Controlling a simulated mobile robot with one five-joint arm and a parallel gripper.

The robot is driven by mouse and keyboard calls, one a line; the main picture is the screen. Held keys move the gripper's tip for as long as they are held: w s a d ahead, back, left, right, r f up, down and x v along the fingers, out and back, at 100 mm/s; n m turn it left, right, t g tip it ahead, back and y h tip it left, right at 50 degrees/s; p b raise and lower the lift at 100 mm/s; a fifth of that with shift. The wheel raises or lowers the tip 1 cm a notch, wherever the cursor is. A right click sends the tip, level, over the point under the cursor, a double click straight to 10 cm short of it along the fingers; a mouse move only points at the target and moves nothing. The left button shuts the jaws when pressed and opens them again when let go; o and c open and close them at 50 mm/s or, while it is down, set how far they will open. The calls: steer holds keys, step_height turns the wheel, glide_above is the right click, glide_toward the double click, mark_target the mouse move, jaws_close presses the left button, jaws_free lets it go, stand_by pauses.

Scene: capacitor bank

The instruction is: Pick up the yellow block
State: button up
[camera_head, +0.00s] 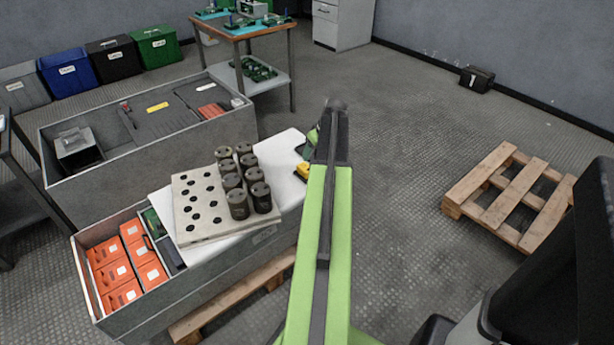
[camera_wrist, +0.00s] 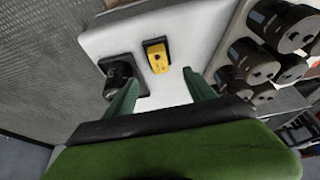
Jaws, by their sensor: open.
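The yellow block (camera_wrist: 157,58) sits in a dark holder on a white surface, in the upper middle of the wrist view. In the head view the yellow block (camera_head: 302,170) shows at the right end of the white board (camera_head: 285,142), partly hidden by my arm. My gripper (camera_wrist: 161,92) is open and empty, its two green fingers apart. In the wrist view the block lies beyond the fingertips, between them in picture width. In the head view my arm hides most of the gripper.
Several dark cylinders (camera_head: 238,203) stand on a perforated plate (camera_head: 190,215) left of the block. Orange boxes (camera_head: 120,290) fill a bin. Open floor lies right of my arm, before a pallet (camera_head: 515,190).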

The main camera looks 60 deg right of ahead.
steer(key=b, duration=0.6)
glide_above(307, 168)
steer(key=s+a, duration=0.1)
steer(key=s, duration=0.1)
steer(key=f, duration=0.7)
steer(key=shift+a+f, duration=0.2)
steer(key=shift+f, duration=0.35)
steer(key=shift+w, duration=0.1)
steer(key=b+x, duration=0.5)
steer(key=shift+d, duration=0.35)
steer(key=shift+c, duration=0.2)
jaws_close()
